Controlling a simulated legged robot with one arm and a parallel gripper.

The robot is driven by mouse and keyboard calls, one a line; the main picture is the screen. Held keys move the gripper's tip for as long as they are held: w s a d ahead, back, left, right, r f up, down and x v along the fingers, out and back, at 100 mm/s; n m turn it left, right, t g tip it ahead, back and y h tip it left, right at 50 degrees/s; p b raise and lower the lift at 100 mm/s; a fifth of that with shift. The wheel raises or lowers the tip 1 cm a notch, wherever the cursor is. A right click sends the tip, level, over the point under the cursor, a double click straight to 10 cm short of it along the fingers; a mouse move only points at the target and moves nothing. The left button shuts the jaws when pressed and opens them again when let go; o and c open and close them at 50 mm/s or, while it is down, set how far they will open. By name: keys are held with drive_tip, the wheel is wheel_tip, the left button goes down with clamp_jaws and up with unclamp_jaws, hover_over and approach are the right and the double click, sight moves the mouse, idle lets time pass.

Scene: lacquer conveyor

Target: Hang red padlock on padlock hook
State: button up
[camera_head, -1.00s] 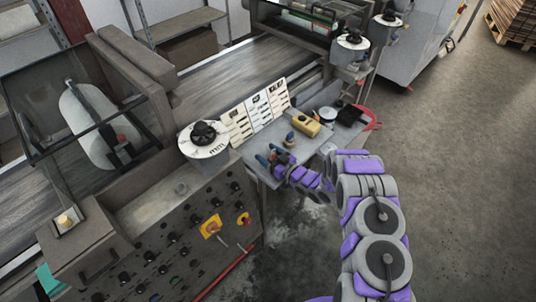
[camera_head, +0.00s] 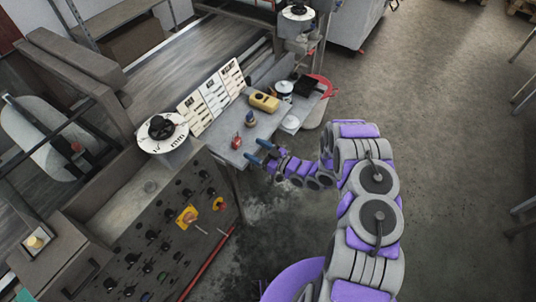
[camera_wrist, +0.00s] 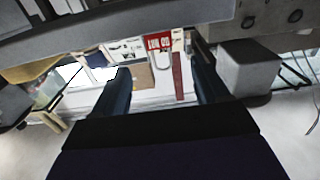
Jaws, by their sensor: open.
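The red padlock (camera_head: 237,143) stands on the grey side table near its left edge in the head view. In the wrist view it is a red body with pale lettering (camera_wrist: 158,41), its shackle pointing down in the picture. My gripper (camera_head: 261,151) is open, with its blue fingers just right of the padlock and pointing toward it. In the wrist view the padlock shows between and beyond the two fingers (camera_wrist: 160,70), with nothing held. I cannot pick out the padlock hook in either view.
The grey table (camera_head: 262,128) also holds a blue item with an orange base (camera_head: 250,119), a yellow box (camera_head: 264,101) and a white-topped can (camera_head: 284,88). White instruction boards (camera_head: 213,95) stand behind. A control panel (camera_head: 165,245) with knobs is at left. Floor at right is clear.

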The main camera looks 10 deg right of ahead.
drive_tip(key=shift+v, duration=2.6)
